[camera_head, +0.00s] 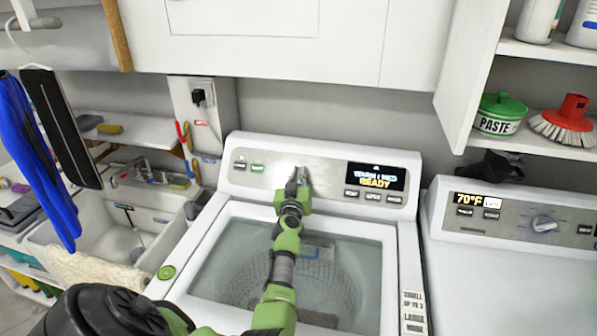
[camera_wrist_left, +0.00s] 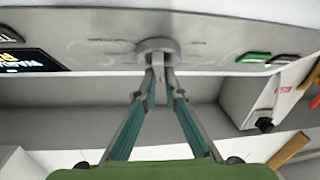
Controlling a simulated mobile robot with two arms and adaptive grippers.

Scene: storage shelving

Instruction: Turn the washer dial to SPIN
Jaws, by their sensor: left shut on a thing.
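The washer (camera_head: 325,150) stands in the middle of the head view, with a grey control panel along its back. Its dial (camera_wrist_left: 158,47) shows in the left wrist view as a round grey knob on the panel; in the head view my gripper mostly hides it. My left gripper (camera_head: 300,178) reaches up to the panel from below. In the left wrist view its two fingers (camera_wrist_left: 161,75) converge and are shut on the dial. The washer's display (camera_head: 376,178) reads "READY" on its lower line. The dial's markings are too small to read. My right gripper is not in view.
A dryer (camera_head: 515,265) with its own dial (camera_head: 543,223) stands at the right. A shelf above it holds a green-lidded paste tub (camera_head: 501,114) and a scrub brush (camera_head: 566,121). A white cabinet (camera_head: 290,35) hangs above the washer. A sink (camera_head: 110,240) is at the left.

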